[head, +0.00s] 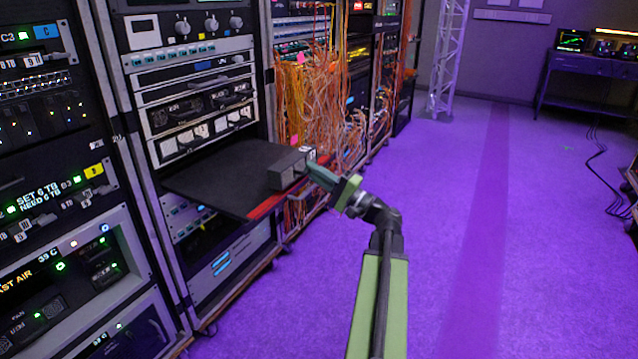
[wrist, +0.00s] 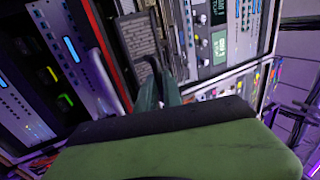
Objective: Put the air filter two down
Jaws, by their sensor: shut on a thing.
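The air filter (head: 287,168) is a small grey block at the front right edge of a black pull-out shelf (head: 225,180). My gripper (head: 318,170) reaches it from the right and is shut on its near end. In the wrist view, the grey, ribbed filter (wrist: 138,38) lies just beyond the fingertips of my gripper (wrist: 155,75). I cannot tell whether its underside touches the shelf. The fingers hide part of its near end.
The shelf has a red front edge (head: 268,206) and sticks out from a rack. Orange cables (head: 310,100) hang thickly behind and right of it. A truss post (head: 447,60) stands farther back. The purple floor (head: 480,230) to the right is mostly clear.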

